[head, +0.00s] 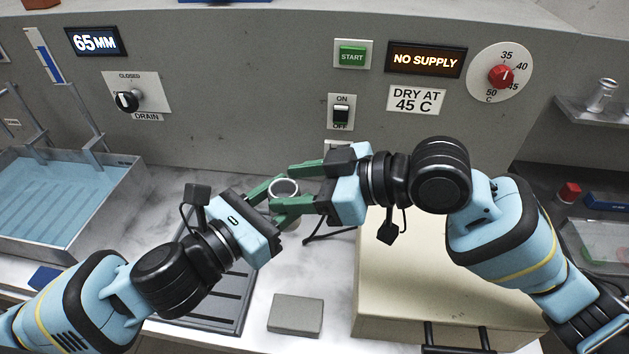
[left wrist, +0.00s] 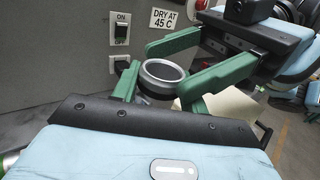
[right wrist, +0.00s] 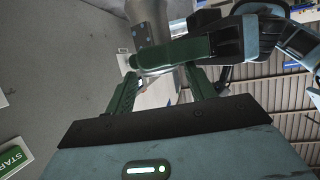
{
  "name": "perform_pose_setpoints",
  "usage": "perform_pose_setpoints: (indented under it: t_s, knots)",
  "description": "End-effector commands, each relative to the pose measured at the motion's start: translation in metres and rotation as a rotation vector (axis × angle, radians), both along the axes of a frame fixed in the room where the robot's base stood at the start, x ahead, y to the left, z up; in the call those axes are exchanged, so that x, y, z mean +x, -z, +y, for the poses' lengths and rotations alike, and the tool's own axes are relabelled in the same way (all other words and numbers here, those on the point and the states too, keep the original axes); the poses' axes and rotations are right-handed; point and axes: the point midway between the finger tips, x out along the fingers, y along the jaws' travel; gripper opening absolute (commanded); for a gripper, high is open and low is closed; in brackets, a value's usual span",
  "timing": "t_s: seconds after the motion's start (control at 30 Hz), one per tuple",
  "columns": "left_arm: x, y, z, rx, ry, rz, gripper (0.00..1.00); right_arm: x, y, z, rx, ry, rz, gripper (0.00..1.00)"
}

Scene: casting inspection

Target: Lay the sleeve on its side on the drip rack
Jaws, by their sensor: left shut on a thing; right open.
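The sleeve (head: 284,187) is a grey metal ring-ended cylinder, held upright with its open end up above the counter. My left gripper (head: 273,203) is shut on it from the left. The sleeve's round rim shows between green fingers in the left wrist view (left wrist: 164,70). My right gripper (head: 287,189) is open, its two fingers reaching around the sleeve from the right; whether they touch it I cannot tell. The right wrist view shows the sleeve (right wrist: 152,58) crossed by a green finger. A dark ribbed rack (head: 232,313), apparently the drip rack, lies under my left arm, partly hidden.
A water-filled basin (head: 128,200) stands at the left. A beige box (head: 400,290) with dark handles is at the right. A grey block (head: 295,314) lies on the counter at the front. The control panel wall (head: 240,110) rises behind. Some counter around the grey block is clear.

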Motion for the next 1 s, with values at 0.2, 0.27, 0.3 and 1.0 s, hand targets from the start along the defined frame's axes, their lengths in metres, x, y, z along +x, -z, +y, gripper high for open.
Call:
perform_pose_setpoints:
  t_s: [0.2, 0.27, 0.3, 1.0]
  knots:
    - [-0.0001, -0.0016, -0.0002, -0.001, 0.001, -0.003, 0.0, 0.0003, 0.0005, 0.002, 0.0, 0.0, -0.001, 0.55]
    - [-0.0001, -0.0016, -0.0002, -0.001, 0.001, -0.003, 0.0, 0.0002, 0.0005, 0.0019, 0.0, 0.0, -0.001, 0.55]
    - [-0.0001, -0.0016, -0.0002, -0.001, 0.001, -0.003, 0.0, 0.0002, 0.0003, 0.0018, 0.0, 0.0, -0.001, 0.55]
    - [-0.0001, -0.0008, -0.0001, 0.0, 0.0, -0.001, 0.69, 0.0004, -0.001, 0.0017, 0.003, 0.0, -0.003, 0.09]
